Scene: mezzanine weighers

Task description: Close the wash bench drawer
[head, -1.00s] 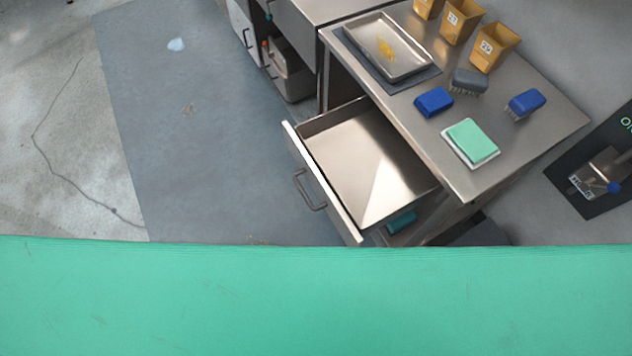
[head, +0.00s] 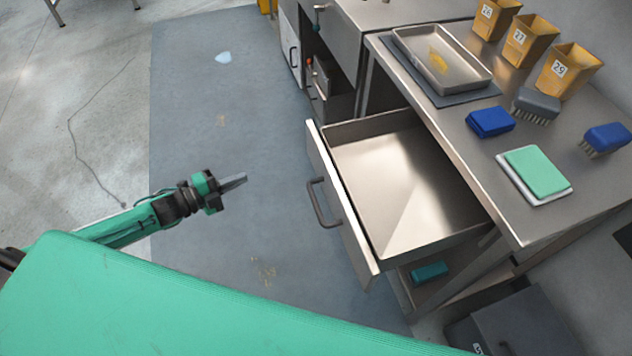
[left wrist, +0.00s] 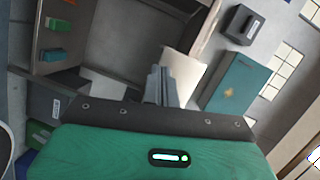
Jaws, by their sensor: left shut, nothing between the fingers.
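The wash bench drawer (head: 395,170) is pulled well out of the steel bench (head: 470,165) and is empty. Its front panel (head: 342,205) faces left and carries a dark bar handle (head: 321,203). My left gripper (head: 235,182) is shut and empty, to the left of the handle with a clear gap between them. In the left wrist view the shut fingers (left wrist: 160,85) point ahead; I cannot tell for sure which parts there belong to the drawer. My right gripper is not in view.
A teal item (head: 429,272) lies on the shelf below. A dark box (head: 515,325) stands at lower right.

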